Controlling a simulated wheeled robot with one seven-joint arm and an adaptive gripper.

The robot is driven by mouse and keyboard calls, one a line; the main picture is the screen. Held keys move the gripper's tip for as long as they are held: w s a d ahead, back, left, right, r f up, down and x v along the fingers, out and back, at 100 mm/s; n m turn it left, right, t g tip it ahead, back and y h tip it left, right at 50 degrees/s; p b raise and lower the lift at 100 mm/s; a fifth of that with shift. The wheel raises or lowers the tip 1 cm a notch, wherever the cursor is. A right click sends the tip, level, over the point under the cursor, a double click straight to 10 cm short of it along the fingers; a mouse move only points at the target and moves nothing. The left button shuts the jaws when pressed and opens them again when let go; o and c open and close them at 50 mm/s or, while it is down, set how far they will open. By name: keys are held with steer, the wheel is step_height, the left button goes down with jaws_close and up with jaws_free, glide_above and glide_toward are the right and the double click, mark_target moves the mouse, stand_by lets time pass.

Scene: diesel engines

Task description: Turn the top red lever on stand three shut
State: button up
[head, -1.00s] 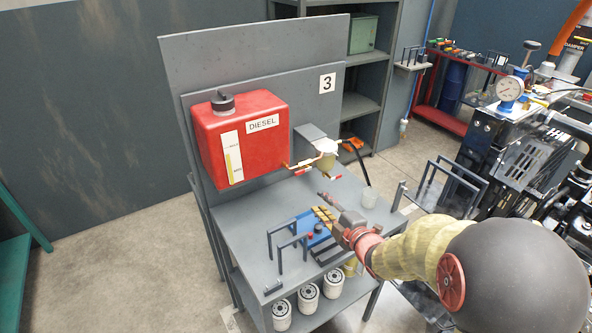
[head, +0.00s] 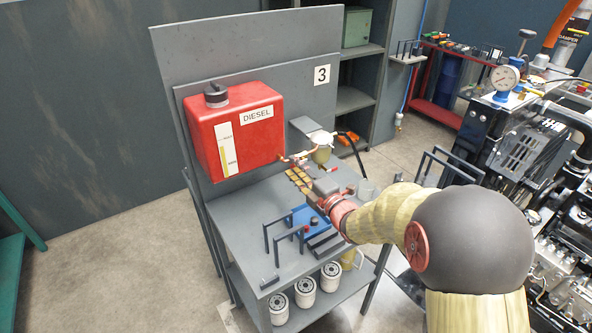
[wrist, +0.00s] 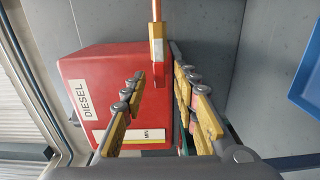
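Stand three is the grey bench with a back panel (head: 330,50) marked 3. A red DIESEL tank (head: 236,128) is mounted on it, also large in the wrist view (wrist: 110,75). A copper-coloured pipe (head: 292,158) runs from the tank to a filter (head: 321,153). In the wrist view a red lever piece (wrist: 160,75) shows below a white and yellow fitting, in the gap between my fingers as seen. My gripper (head: 299,177) is open, its yellow-padded fingers spread (wrist: 160,115), just below the pipe. I cannot tell whether it touches the lever.
White filters (head: 304,292) stand on the lower shelf. A blue tray edge (wrist: 306,75) shows at right in the wrist view. An engine (head: 520,150) stands at the right.

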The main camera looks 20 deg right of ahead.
steer(key=c, duration=0.3)
jaws_close()
stand_by(0.4)
